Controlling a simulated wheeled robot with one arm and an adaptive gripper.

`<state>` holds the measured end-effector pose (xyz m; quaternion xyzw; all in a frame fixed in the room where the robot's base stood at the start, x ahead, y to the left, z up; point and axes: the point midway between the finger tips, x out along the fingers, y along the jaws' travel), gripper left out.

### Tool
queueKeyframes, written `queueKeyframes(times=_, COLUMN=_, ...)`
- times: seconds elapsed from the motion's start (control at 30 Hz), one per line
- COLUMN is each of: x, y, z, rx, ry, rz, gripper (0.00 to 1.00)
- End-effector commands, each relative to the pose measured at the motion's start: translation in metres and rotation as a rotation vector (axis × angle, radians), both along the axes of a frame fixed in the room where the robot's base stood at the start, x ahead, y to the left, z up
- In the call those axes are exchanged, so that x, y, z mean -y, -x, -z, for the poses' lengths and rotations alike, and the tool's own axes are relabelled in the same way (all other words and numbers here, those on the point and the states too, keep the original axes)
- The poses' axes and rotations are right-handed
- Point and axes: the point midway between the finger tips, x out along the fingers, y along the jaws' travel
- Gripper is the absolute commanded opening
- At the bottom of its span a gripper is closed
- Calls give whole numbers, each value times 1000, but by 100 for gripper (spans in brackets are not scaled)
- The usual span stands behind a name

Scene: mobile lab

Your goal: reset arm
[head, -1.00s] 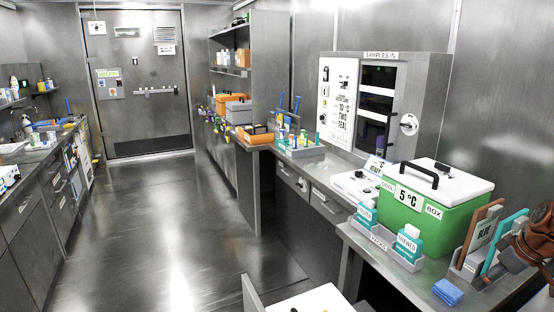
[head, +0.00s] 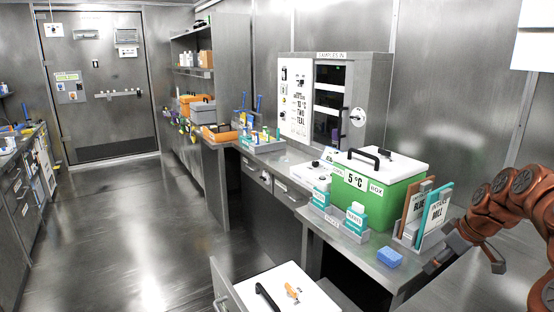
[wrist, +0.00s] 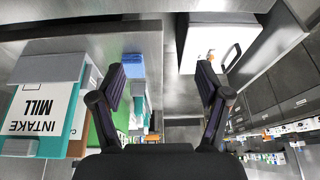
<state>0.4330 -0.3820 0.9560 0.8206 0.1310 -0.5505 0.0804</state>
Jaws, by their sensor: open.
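My arm, reddish-brown, reaches in from the right edge of the head view. My gripper (head: 440,257) hangs at the right end of the bench, near the blue sponge-like block (head: 390,257). In the wrist view my gripper (wrist: 161,85) shows two dark fingers spread wide apart, with nothing between them. The blue block also shows in the wrist view (wrist: 133,66), beyond the left finger and apart from it.
A green cool box (head: 375,190) with a white lid stands on the bench, beside a rack of binders (head: 432,215). The floor (head: 140,230) at left is clear.

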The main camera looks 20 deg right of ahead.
Motion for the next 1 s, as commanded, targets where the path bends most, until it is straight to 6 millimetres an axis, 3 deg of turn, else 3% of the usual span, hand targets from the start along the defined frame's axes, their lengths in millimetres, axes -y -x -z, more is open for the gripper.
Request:
queueKeyframes(times=0.27, x=-57, y=-18, z=-29, rx=-7, ry=-13, rz=-48, gripper=76)
queueKeyframes(times=0.37, x=-87, y=-23, z=-39, rx=-21, ry=-21, rz=-73, gripper=76)
queueKeyframes(times=0.47, x=-126, y=-25, z=-54, rx=-38, ry=-28, rz=-96, gripper=76)
queueKeyframes(times=0.57, x=-180, y=-20, z=-68, rx=-76, ry=-34, rz=-125, gripper=76)
queueKeyframes(times=0.7, x=-254, y=6, z=-80, rx=-153, ry=-34, rz=-139, gripper=76)
queueKeyframes(times=0.8, x=-296, y=33, z=-82, rx=-215, ry=-22, rz=-126, gripper=76)
queueKeyframes(times=1.0, x=-355, y=103, z=-74, rx=-345, ry=15, rz=-42, gripper=76)
